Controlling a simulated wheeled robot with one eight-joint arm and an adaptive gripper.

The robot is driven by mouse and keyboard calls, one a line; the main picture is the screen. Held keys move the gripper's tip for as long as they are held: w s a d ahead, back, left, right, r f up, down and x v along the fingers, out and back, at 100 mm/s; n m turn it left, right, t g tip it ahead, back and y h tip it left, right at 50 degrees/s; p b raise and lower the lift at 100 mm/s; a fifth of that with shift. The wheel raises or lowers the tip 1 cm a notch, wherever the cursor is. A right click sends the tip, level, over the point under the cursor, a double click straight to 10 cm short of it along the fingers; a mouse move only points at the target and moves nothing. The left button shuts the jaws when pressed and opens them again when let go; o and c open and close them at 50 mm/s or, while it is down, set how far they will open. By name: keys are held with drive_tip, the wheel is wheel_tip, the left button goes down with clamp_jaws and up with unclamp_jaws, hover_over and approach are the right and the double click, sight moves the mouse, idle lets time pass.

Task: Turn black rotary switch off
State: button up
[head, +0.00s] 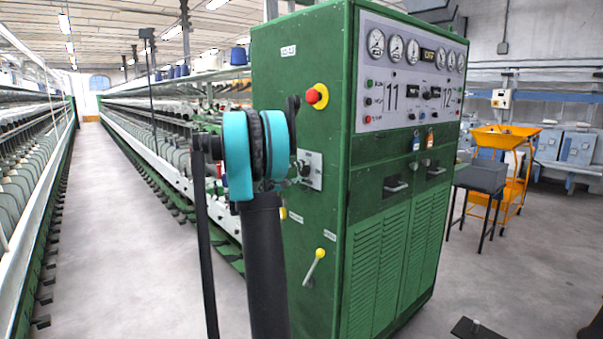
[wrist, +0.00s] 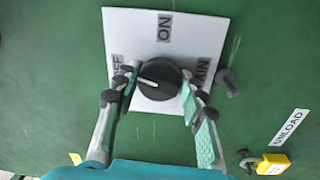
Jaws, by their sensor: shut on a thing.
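The black rotary switch (wrist: 158,79) sits on a white plate (wrist: 190,40) on the green cabinet side. The plate reads ON at the top, MAIN at the right and a partly covered OFF at the left. The knob's white pointer line lies on its left half, towards the OFF label. My gripper (wrist: 160,75) has one finger on each side of the knob and is shut on it. In the head view the white plate (head: 314,170) shows just right of my teal and black wrist, which hides part of the switch area.
The green cabinet (head: 300,130) carries a red emergency button (head: 317,96) above the plate and a yellow-tipped lever (head: 314,266) below. A yellow padlock (wrist: 273,164) hangs beside an UNLOAD label. An orange cart (head: 503,140) stands right. The left aisle floor is clear.

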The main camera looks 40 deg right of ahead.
drive_tip(key=shift+n+t, duration=0.3)
drive_tip(key=shift+n, duration=1.4)
drive_tip(key=o, duration=1.2)
drive_tip(key=shift+c, duration=0.2)
drive_tip(key=shift+a, duration=0.1)
drive_tip(key=s+a, duration=0.1)
drive_tip(key=a, duration=1)
drive_tip(key=shift+a+f, duration=0.35)
drive_tip(key=shift+a, duration=0.05)
